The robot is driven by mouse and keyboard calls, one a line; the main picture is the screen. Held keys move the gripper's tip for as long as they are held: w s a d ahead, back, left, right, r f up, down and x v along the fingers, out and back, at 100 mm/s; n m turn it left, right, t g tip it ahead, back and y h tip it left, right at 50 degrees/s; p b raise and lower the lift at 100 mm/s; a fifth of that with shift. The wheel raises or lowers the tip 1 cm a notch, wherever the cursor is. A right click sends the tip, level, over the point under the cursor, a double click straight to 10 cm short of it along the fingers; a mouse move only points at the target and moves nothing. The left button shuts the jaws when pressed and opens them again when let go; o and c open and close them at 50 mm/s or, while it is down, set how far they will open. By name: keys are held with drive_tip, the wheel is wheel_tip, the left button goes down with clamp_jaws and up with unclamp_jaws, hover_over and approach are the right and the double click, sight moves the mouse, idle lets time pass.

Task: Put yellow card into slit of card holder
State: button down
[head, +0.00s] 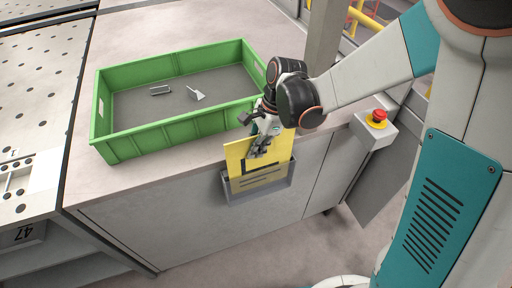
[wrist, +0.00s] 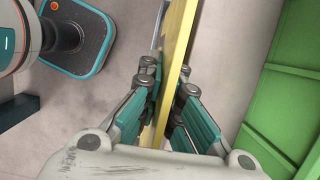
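The yellow card (head: 236,154) stands upright at the front face of the cabinet, with dark markings on it. Its lower part is within the outline of the grey card holder (head: 231,196); how deep it sits in the slit cannot be made out. My gripper (head: 261,146) is at the card's upper part, pointing down, with one finger side in front of the card. In the wrist view, the card (wrist: 178,42) shows edge-on between the two finger sides of my gripper (wrist: 169,88), which close on it from both sides.
A green crate (head: 176,133) with two small grey metal parts stands on the worktop, left of my gripper. A red emergency-stop button (head: 379,116) is on a box to the right. A perforated table (head: 36,85) is at far left. Floor in front is clear.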

sight(256, 161)
drive_tip(key=shift+f+b, duration=2.55)
drive_tip(key=shift+f, duration=0.65)
drive_tip(key=c, duration=1.7)
unclamp_jaws()
drive_tip(key=v, duration=1.2)
drive_tip(key=shift+s, duration=0.1)
drive_tip(key=s+d+r+n+t+h, duration=0.1)
drive_tip(key=s+d+n+t, duration=0.1)
drive_tip(key=s+d+n, duration=0.2)
drive_tip(key=s+d+r+n+t+h, duration=0.1)
drive_tip(key=s+d+r+n+t, duration=0.1)
drive_tip(key=s+d+n+t, duration=0.1)
drive_tip(key=s+d+r+n+t+h, duration=0.1)
drive_tip(key=s+d+r+n+t, duration=0.1)
drive_tip(key=s+d+n, duration=0.3)
drive_tip(key=shift+s+d+r+n+t, duration=0.1)
drive_tip(key=shift+s+n+t, duration=0.25)
drive_tip(key=shift+n, duration=0.35)
drive_tip(key=shift+s+d+r+n+t, duration=0.1)
drive_tip(key=shift+s+n+t, duration=0.2)
drive_tip(key=shift+n, duration=0.4)
